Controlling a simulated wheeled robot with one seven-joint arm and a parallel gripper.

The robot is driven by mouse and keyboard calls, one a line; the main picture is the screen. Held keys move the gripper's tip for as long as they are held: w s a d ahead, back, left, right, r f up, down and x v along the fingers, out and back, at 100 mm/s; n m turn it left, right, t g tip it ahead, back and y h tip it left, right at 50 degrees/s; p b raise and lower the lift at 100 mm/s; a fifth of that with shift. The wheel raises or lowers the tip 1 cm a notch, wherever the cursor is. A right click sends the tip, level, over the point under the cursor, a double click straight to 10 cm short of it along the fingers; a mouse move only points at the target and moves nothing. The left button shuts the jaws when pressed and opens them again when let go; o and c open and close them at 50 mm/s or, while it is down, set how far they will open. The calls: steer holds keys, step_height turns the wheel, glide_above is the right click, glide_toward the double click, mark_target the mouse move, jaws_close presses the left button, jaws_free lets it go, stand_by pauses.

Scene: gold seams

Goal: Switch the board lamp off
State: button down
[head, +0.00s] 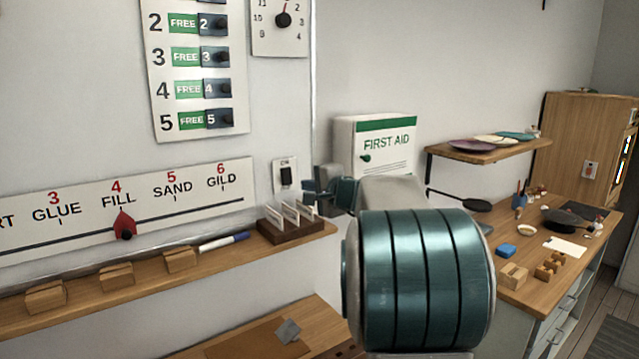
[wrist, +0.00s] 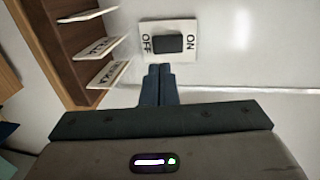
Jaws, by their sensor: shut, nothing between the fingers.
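The lamp switch (head: 286,177) is a white plate with a black rocker on the wall, just above the right part of the wooden ledge. In the wrist view the switch (wrist: 168,43) lies sideways, with OFF at the left and ON at the right. My gripper (head: 309,186) is shut and empty, just right of the switch in the head view. In the wrist view the closed fingertips of my gripper (wrist: 160,69) point at the rocker's lower edge, toward its OFF side. I cannot tell whether they touch it. The lamp itself is not identifiable.
A wooden card holder (head: 287,229) with white cards stands on the ledge (head: 215,262) close below my gripper. A marker (head: 224,242) and wooden blocks lie further left. A first aid box (head: 375,146) hangs on the wall to the right. The wall around the switch is bare.

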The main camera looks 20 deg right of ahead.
mark_target(287, 182)
steer(key=p+x, duration=0.2)
steer(key=x, duration=0.5)
steer(key=shift+w, duration=0.2)
steer(key=shift+a+f, duration=0.1)
steer(key=shift+f, duration=0.05)
